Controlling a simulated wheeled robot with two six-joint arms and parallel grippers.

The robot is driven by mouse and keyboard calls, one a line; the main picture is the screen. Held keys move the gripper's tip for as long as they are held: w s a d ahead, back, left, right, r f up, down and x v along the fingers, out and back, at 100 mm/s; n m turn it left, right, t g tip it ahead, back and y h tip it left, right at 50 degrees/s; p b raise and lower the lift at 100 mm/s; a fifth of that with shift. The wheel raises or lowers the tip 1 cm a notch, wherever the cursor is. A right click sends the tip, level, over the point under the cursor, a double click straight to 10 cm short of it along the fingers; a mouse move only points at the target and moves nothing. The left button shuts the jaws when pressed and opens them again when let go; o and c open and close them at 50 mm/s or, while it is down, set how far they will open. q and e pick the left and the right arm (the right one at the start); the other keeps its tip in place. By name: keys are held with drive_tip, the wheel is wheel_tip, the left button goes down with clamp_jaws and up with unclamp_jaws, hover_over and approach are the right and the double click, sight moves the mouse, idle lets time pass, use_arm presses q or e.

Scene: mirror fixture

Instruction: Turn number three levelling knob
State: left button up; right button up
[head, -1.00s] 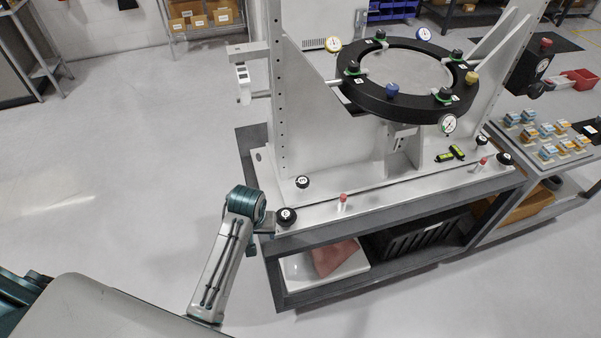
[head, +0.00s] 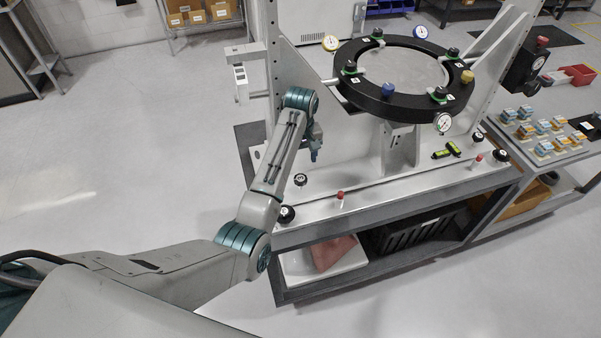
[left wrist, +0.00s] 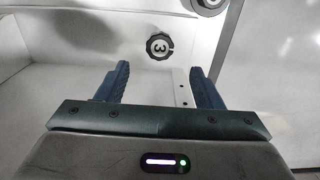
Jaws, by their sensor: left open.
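The number three levelling knob (left wrist: 159,46) is black and round with a white "3" on its top. In the left wrist view it lies just beyond and between my open fingers, apart from them. It appears to be the rear-left knob (head: 300,180) on the light base plate (head: 375,190) in the head view. My left gripper (head: 315,154) points down above the plate, a little behind that knob. Its two blue fingers (left wrist: 160,78) are spread and empty. My right gripper is not in view.
Another knob (head: 286,214) sits at the front-left corner, close to my left arm. A red-topped post (head: 340,198) stands on the plate. The upright frame (head: 273,100) and the black ring (head: 370,101) rise near my gripper. Two yellow-green levels (head: 446,153) lie to the right.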

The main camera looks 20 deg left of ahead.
sight(301, 178)
use_arm(q)
wheel_tip(301, 178, down, 8)
drive_tip(key=shift+p, duration=1.05)
drive_tip(key=shift+c, duration=0.2)
drive_tip(key=c, duration=0.9)
drive_tip(key=shift+m, duration=1.5)
drive_tip(key=shift+c, duration=0.2)
